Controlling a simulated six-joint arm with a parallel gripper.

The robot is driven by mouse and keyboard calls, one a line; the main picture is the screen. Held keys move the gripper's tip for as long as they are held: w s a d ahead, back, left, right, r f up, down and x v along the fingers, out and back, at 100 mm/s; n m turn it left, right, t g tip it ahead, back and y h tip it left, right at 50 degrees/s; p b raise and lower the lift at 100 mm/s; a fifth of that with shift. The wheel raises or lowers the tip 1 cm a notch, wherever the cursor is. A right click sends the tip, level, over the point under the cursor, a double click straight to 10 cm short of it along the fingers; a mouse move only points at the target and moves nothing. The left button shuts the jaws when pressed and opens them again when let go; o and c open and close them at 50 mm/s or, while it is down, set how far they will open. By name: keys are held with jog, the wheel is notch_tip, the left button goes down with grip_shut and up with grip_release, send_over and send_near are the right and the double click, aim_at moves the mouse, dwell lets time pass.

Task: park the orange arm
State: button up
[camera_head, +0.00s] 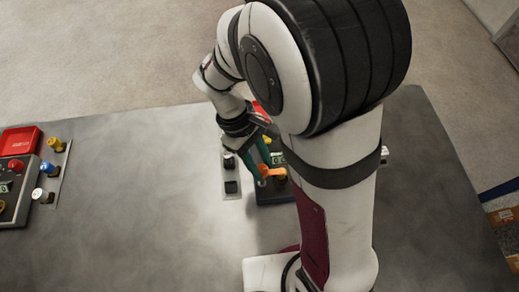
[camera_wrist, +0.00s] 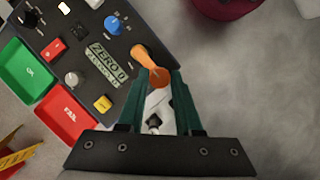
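The orange arm (camera_wrist: 143,55) is a short lever on a dark panel (camera_wrist: 125,110). Its rounded end lies between the green fingertips of my gripper (camera_wrist: 160,78) in the wrist view. The fingers appear closed on that end, with no clear gap on either side. In the head view the orange arm (camera_head: 270,172) shows at the teal fingertips (camera_head: 261,168), on the dark panel beside my forearm. My arm hides much of that panel in the head view. A small display reading "ZERO 0" (camera_wrist: 104,64) sits beside the orange arm.
The panel also has a blue knob (camera_wrist: 113,25), grey knob (camera_wrist: 72,79), yellow button (camera_wrist: 102,103) and red switch (camera_wrist: 53,50). Green (camera_wrist: 28,72) and red (camera_wrist: 68,112) trays adjoin it.

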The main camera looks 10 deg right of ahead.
grip_shut()
jog(key=shift+m, duration=0.3)
jog(key=m+y, duration=0.1)
jog(key=m, duration=0.2)
jog(key=shift+w+d+g, duration=0.1)
jog(key=shift+g, duration=0.3)
jog(key=m+y, duration=0.1)
jog(key=m, duration=0.3)
jog(key=shift+d+m+y, duration=0.1)
jog(key=shift+m+y, duration=0.2)
jog(key=shift+y, duration=0.1)
jog(key=m+y, duration=0.1)
jog(key=m, duration=0.3)
jog(key=shift+d+m+y, duration=0.15)
jog(key=shift+m+y, duration=0.15)
jog(key=shift+y, duration=0.1)
jog(key=m, duration=0.2)
jog(key=m+y, duration=0.1)
jog(key=m, duration=0.1)
jog(key=shift+d+m+t+y, duration=0.1)
jog(key=shift+m+t+y, duration=0.2)
jog(key=shift+m+t, duration=0.1)
jog(key=shift+m, duration=0.3)
